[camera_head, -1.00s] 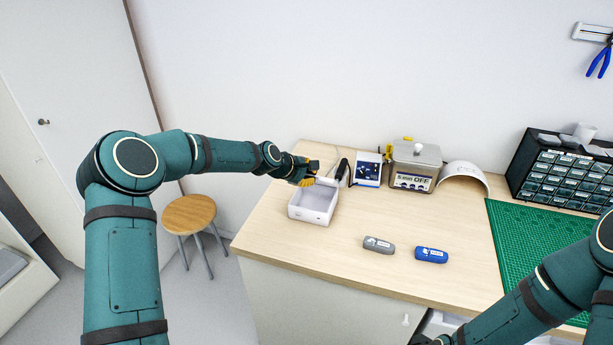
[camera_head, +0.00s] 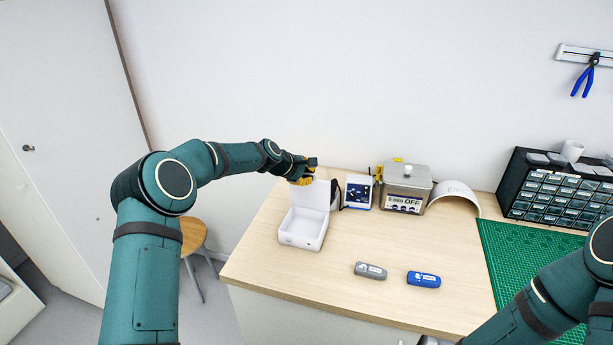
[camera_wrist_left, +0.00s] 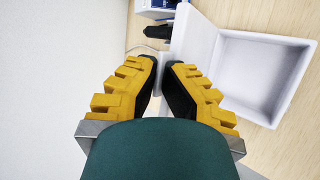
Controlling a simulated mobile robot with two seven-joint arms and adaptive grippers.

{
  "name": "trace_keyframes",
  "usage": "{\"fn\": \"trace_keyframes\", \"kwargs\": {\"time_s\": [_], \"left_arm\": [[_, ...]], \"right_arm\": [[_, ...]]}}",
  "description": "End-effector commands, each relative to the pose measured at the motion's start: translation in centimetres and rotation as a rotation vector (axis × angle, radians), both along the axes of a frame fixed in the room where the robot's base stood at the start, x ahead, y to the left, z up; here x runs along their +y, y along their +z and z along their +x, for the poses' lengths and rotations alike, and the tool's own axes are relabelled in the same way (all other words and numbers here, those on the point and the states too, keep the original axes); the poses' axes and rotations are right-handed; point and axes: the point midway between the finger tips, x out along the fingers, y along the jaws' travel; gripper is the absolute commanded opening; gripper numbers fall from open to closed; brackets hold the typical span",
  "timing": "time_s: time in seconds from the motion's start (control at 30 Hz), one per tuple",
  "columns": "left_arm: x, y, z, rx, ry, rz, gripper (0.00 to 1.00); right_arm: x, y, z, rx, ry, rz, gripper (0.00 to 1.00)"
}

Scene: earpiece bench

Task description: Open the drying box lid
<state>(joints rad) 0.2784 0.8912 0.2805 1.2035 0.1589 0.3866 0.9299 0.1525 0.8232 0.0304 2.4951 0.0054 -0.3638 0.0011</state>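The white drying box (camera_head: 301,238) stands on the left part of the bench, and its inside shows empty. Its lid (camera_head: 311,194) is raised and stands roughly upright at the back edge. My left gripper (camera_head: 303,171) is above and behind the lid's top edge. In the left wrist view the fingers (camera_wrist_left: 162,64) are a little apart with nothing between them. The lid (camera_wrist_left: 196,42) is just right of the right fingertip there; whether they touch I cannot tell. The open box (camera_wrist_left: 262,72) lies beyond it. My right arm shows at the lower right; its gripper is out of view.
A small blue-and-white device (camera_head: 358,191), a metal cleaner box (camera_head: 407,190) and a white dome (camera_head: 456,196) stand along the back. A grey case (camera_head: 370,271) and a blue case (camera_head: 424,279) lie in front. The green mat (camera_head: 530,262) is right. The front left bench is clear.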

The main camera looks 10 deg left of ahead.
Motion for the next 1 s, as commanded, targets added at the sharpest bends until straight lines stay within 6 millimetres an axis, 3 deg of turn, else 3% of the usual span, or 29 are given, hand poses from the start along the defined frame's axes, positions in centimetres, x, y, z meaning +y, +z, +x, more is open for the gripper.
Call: {"fn": "trace_keyframes", "kwargs": {"time_s": [0.43,0.5,0.53,1.0], "left_arm": [[0.2,-0.2,0.1,0.003,0.003,0.001,0.0],[0.2,-0.2,0.0,0.003,0.003,0.001,0.28],[0.2,-0.2,0.0,0.003,0.003,0.001,0.34],[0.8,0.8,-0.7,0.001,0.004,0.0,0.34]], "right_arm": [[0.0,0.0,0.0,0.0,0.0,0.0,0.47],[0.0,0.0,0.0,0.0,0.0,0.0,0.47],[0.0,0.0,0.0,0.0,0.0,0.0,0.47],[0.0,0.0,0.0,0.0,0.0,0.0,0.47]]}}
